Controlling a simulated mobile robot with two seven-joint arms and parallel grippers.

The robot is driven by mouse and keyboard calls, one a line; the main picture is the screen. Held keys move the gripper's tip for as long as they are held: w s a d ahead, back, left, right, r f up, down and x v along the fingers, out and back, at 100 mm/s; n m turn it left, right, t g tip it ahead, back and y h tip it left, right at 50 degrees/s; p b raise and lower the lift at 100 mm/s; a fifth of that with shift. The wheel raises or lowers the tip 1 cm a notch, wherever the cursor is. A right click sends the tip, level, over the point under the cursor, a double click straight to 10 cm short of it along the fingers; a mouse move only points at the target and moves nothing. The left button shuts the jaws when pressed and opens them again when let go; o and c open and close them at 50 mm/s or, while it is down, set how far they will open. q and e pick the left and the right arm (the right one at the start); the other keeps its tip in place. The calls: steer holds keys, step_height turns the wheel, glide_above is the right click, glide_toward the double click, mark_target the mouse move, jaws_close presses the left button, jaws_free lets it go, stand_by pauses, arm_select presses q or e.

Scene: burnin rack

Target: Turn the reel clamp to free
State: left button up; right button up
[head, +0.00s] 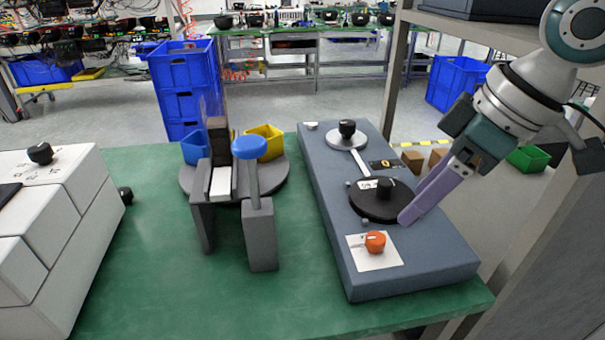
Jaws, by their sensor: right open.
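A slate-blue unit (410,275) lies on the green bench. It carries a black disc (367,207) with a black knob and small white label on top, an orange knob (375,242) on a white plate (358,262), and a grey disc with a black knob (347,128) and pale arm at the back. Which part is the reel clamp, and its setting, I cannot tell. My right gripper (408,216) has purple fingers, open, reaching down from the upper right. Its fingertips are at the right edge of the black disc; contact is unclear. My left gripper is out of view.
A grey stand with a blue knob (249,147) and yellow and blue bins stands left of the unit on the bench (160,270). A white box (40,235) with a black knob is at far left. A rack post (396,70) rises behind the unit.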

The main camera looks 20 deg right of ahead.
mark_target(378, 238)
steer(key=b+x, duration=0.1)
steer(key=x, duration=0.9)
steer(key=shift+w+d+f+b, duration=0.15)
steer(key=shift+b, duration=0.2)
steer(key=shift+c, duration=0.3)
jaws_close()
